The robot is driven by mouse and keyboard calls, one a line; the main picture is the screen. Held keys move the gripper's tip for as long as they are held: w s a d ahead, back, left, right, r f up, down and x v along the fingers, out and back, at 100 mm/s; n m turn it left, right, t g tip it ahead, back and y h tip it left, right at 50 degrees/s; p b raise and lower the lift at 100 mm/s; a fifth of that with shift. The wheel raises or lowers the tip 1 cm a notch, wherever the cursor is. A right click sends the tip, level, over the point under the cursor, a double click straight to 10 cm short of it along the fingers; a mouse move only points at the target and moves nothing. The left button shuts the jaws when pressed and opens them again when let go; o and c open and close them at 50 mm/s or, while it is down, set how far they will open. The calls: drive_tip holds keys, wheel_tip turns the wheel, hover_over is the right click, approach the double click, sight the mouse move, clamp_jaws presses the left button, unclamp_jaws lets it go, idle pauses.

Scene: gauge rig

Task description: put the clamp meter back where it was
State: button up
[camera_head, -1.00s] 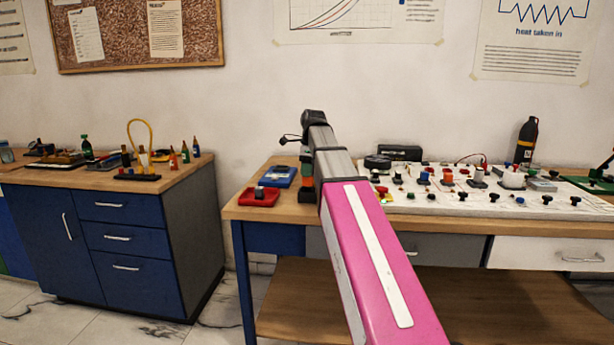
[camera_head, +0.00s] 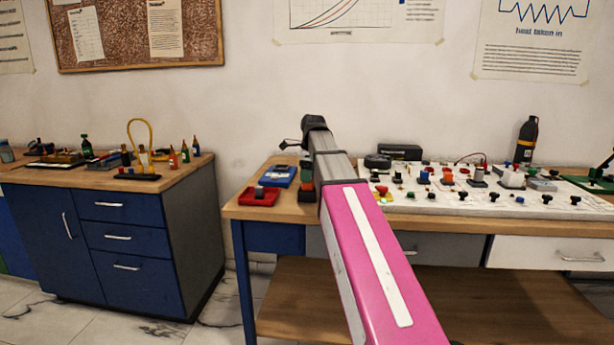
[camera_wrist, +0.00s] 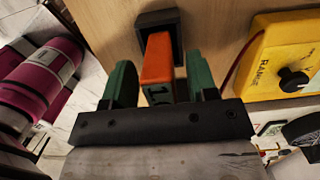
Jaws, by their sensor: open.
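In the wrist view my gripper (camera_wrist: 160,92) is open, with one green finger on each side of an upright orange block-like body (camera_wrist: 157,62). Narrow gaps show beside it. The orange body carries a dark mark and stands at a black square base or holder (camera_wrist: 172,22) on the wooden table. It may be the clamp meter, but I cannot tell for sure. In the head view my gripper (camera_head: 306,172) is small and partly hidden by my arm, at the left part of the table, just right of the red and blue trays.
A yellow box with a RANGE knob (camera_wrist: 284,62) and a red lead lies close to my gripper. A red tray (camera_head: 260,201) and a blue tray (camera_head: 281,181) are to the left. A white board (camera_head: 470,203) crowded with knobs fills the right.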

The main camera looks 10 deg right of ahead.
drive_tip(key=r, duration=0.7)
drive_tip(key=d+r, duration=0.1)
drive_tip(key=r, duration=0.2)
drive_tip(key=shift+s+d+r, duration=0.1)
drive_tip(key=shift+s+r, duration=0.05)
drive_tip(key=shift+r, duration=0.1)
drive_tip(key=shift+s+d+r, duration=0.1)
drive_tip(key=shift+r, duration=0.55)
